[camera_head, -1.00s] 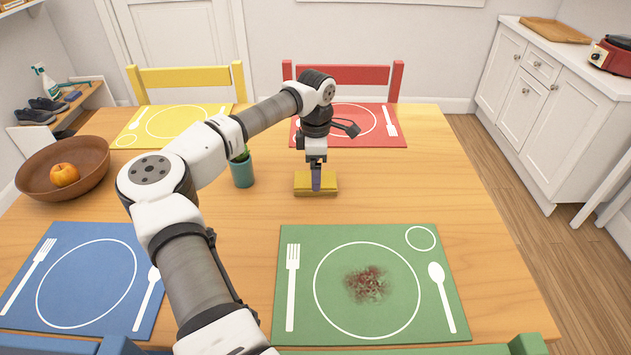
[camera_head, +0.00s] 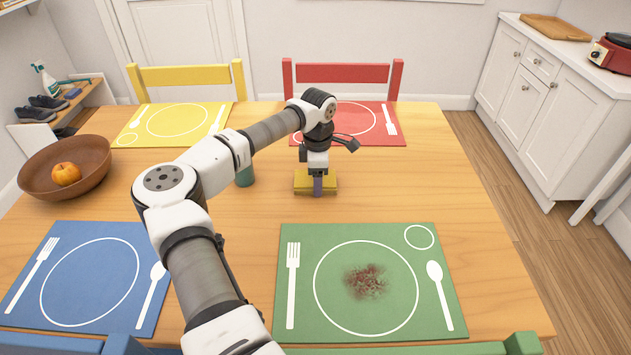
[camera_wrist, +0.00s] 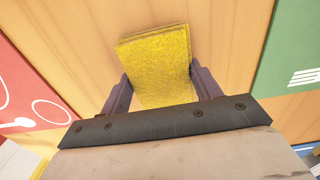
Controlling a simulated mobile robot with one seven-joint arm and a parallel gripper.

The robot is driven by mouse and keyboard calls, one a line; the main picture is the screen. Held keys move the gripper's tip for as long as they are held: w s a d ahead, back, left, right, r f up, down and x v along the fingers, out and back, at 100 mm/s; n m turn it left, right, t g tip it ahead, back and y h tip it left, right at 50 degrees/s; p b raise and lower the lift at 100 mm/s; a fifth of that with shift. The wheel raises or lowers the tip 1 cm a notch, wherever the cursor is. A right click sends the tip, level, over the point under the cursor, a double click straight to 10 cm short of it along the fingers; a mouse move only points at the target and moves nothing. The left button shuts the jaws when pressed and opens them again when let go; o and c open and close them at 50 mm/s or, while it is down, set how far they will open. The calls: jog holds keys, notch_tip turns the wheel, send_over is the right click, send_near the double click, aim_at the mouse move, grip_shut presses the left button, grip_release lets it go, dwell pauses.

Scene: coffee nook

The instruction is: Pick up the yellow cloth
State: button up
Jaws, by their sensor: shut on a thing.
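The yellow cloth (camera_head: 301,181) is a small folded pad near the middle of the wooden table. My gripper (camera_head: 318,190) points straight down at it, with its fingers at the cloth. In the wrist view the cloth (camera_wrist: 160,60) lies between the two purple-grey fingers of my gripper (camera_wrist: 160,92), one on each side. The fingers are shut on it. The near end of the cloth is hidden by the gripper's body. I cannot tell whether the cloth touches the table or is slightly raised.
A green placemat (camera_head: 300,320) with a dark reddish stain (camera_head: 366,281) lies in front. A green cup (camera_head: 245,175), partly behind my arm, stands left of the cloth. A brown bowl (camera_head: 35,178) holds an orange fruit. Blue (camera_head: 60,310), yellow (camera_head: 190,107) and red (camera_head: 385,137) placemats lie around.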

notch_tip(320, 180, up, 20)
jog(key=b, duration=0.2)
dwell(0.4)
